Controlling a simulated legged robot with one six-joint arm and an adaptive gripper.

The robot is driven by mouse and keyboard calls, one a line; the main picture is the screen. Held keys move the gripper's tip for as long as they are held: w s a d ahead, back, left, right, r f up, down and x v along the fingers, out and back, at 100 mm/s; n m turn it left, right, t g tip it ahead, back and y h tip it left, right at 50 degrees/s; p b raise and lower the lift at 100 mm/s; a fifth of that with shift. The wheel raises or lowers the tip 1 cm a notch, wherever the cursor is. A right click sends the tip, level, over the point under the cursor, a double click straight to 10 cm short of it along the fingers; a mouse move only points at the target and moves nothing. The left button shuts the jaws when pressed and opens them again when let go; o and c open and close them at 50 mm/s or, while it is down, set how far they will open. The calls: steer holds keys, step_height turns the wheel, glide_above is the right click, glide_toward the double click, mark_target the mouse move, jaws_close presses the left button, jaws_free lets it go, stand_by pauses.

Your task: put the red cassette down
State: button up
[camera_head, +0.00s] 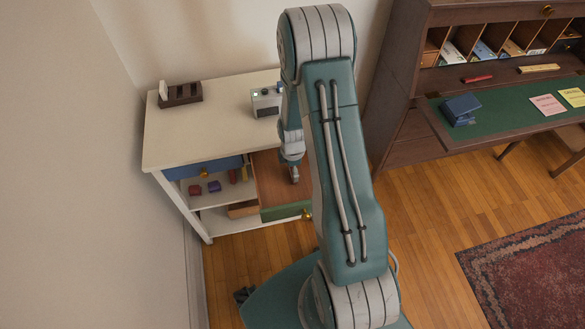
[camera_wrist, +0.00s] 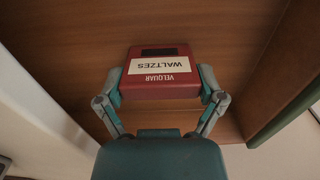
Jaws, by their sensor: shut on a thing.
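I cannot tell whether the cassette touches the drawer floor. In the head view my gripper (camera_head: 294,174) points down into the open drawer (camera_head: 270,175), and the cassette cannot be made out there.
The drawer belongs to a white cabinet (camera_head: 215,130) bearing a brown rack (camera_head: 181,95) and a grey device (camera_head: 266,102). A blue-fronted drawer (camera_head: 203,168) sits above shelves with small red and purple items. A wooden writing desk (camera_head: 420,115) stands right. Drawer floor around the cassette looks clear.

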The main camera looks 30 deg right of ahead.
steer(key=o, duration=0.9)
steer(key=shift+f, duration=0.1)
steer(key=shift+c, duration=0.2)
steer(key=s+a+r+m+t, duration=0.1)
steer(key=a+r+m, duration=0.1)
steer(key=r, duration=1)
steer(key=s+a+r+m+t, duration=0.1)
steer(key=a+r+m, duration=0.1)
steer(key=r, duration=0.9)
steer(key=s+a+r+m+t, duration=0.1)
steer(key=s+a+r+m, duration=0.3)
steer(key=s+r, duration=0.3)
steer(key=s+a+r+m+t, duration=0.2)
steer(key=s+a+r+m, duration=0.2)
steer(key=s+r+m, duration=0.2)
step_height(320, 180, up, 3)
steer(key=shift+s+r+m+t, duration=0.15)
steer(key=shift+s+m+t, duration=0.2)
steer(key=shift+s, duration=0.85)
